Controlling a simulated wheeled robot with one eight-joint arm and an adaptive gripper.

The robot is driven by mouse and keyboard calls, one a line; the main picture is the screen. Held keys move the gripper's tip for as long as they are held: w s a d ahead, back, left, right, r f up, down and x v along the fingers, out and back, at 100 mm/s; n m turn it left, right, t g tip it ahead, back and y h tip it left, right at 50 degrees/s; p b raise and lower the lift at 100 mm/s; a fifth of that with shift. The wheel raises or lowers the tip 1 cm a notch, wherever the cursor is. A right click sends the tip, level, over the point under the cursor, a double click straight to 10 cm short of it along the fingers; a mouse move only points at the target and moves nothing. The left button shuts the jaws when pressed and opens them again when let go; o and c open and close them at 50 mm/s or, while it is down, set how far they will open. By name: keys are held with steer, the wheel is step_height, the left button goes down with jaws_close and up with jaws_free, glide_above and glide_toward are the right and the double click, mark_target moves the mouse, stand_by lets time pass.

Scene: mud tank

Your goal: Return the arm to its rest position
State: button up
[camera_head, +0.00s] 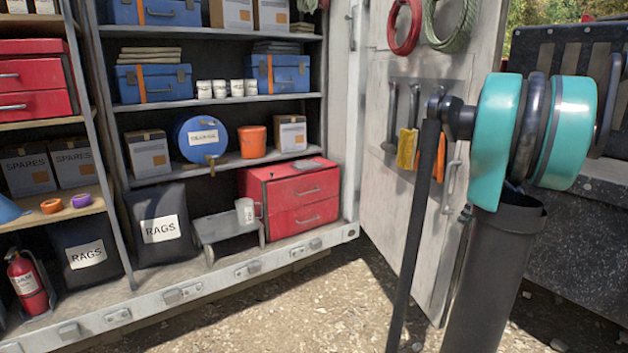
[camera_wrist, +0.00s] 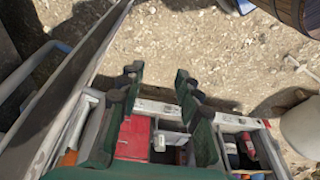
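My arm (camera_head: 530,135), with teal and black joints, stands upright at the right of the head view, in front of the open cabinet door. My gripper is outside the head view. In the wrist view my gripper (camera_wrist: 157,82) has its two dark green fingers spread apart. Nothing is between the fingertips except the view of gravel beyond. The red drawer box (camera_wrist: 132,138) and a white mug (camera_wrist: 159,142) show beyond and between the fingers, apart from them.
An open-fronted cabinet of shelves fills the left, with blue toolboxes (camera_head: 155,83), rag bags (camera_head: 160,228) and a red drawer box (camera_head: 290,197). The open door (camera_head: 385,150) with hanging tools is close to my arm. Gravel (camera_head: 310,310) is clear in front. A wooden barrel (camera_wrist: 298,12) shows top right.

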steer(key=s+a+f+m, duration=0.1)
steer(key=s+a+f, duration=0.15)
steer(key=a, duration=0.25)
steer(key=s+a+f+m+h, duration=0.1)
steer(key=a+f, duration=0.3)
steer(key=a, duration=0.1)
steer(key=s+a+f+m, duration=0.1)
steer(key=s+a+f, duration=0.15)
steer(key=a, duration=0.25)
steer(key=s+a+f+m+t+h, duration=0.1)
steer(key=s+a+f+m, duration=0.3)
steer(key=s+a+f, duration=0.6)
steer(key=s+f, duration=0.2)
steer(key=s, duration=0.2)
steer(key=shift+s+a+f+t, duration=0.2)
steer(key=shift+f+t, duration=0.05)
steer(key=shift+t, duration=0.15)
